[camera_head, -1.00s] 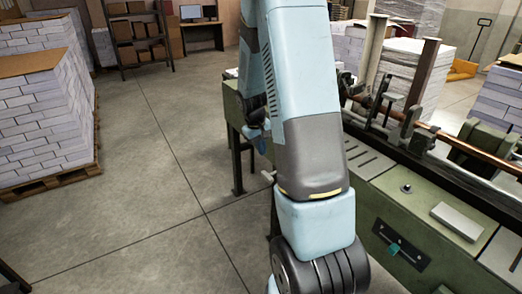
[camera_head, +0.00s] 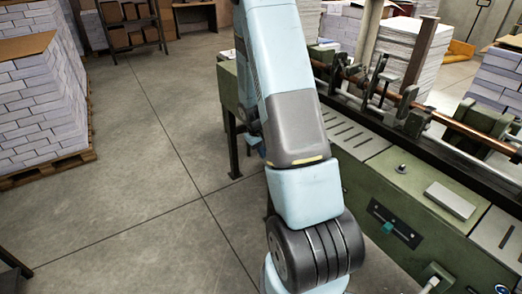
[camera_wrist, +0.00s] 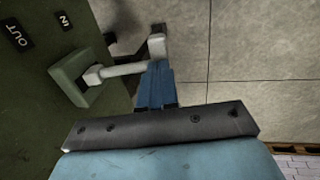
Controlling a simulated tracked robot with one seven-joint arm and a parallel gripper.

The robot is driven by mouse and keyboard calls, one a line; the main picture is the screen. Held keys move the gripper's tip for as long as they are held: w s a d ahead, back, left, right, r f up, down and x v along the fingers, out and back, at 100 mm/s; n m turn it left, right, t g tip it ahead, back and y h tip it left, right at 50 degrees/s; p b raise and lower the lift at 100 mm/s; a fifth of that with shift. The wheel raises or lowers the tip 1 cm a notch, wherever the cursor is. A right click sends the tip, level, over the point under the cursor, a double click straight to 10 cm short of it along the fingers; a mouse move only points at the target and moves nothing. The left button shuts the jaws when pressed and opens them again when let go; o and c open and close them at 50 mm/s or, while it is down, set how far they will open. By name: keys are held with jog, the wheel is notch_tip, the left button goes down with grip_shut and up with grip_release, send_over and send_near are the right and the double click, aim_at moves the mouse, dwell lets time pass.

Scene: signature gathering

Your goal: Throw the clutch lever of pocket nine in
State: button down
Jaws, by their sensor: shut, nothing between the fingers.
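A clutch lever (camera_wrist: 122,69) shows in the wrist view. Its pale rod runs from a square green mount on the dark green machine panel (camera_wrist: 30,80) out to a whitish end piece. The panel carries an OUT label (camera_wrist: 17,34) and an IN label (camera_wrist: 63,20). No pocket number is readable. My gripper (camera_wrist: 158,68) is shut and empty, its blue fingers beside the outer end of the rod, just below the end piece in the picture. I cannot tell whether they touch. In the head view my gripper is out of sight.
The long green machine (camera_head: 375,170) runs down the right side of the head view, with a copper-coloured rail (camera_head: 450,123) above its bed. A pale handle (camera_head: 436,277) sticks out at its lower front. Paper stacks stand on a pallet (camera_head: 50,167) at left. The floor between is clear.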

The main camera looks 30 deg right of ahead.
jog(key=shift+s+a+f, duration=0.1)
jog(key=shift+a+f, duration=0.05)
jog(key=shift+f, duration=1.4)
jog(key=shift+r, duration=0.1)
jog(key=a+r, duration=0.6)
jog(key=r, duration=0.6)
jog(key=shift+r, duration=0.3)
jog(key=shift+r, duration=0.1)
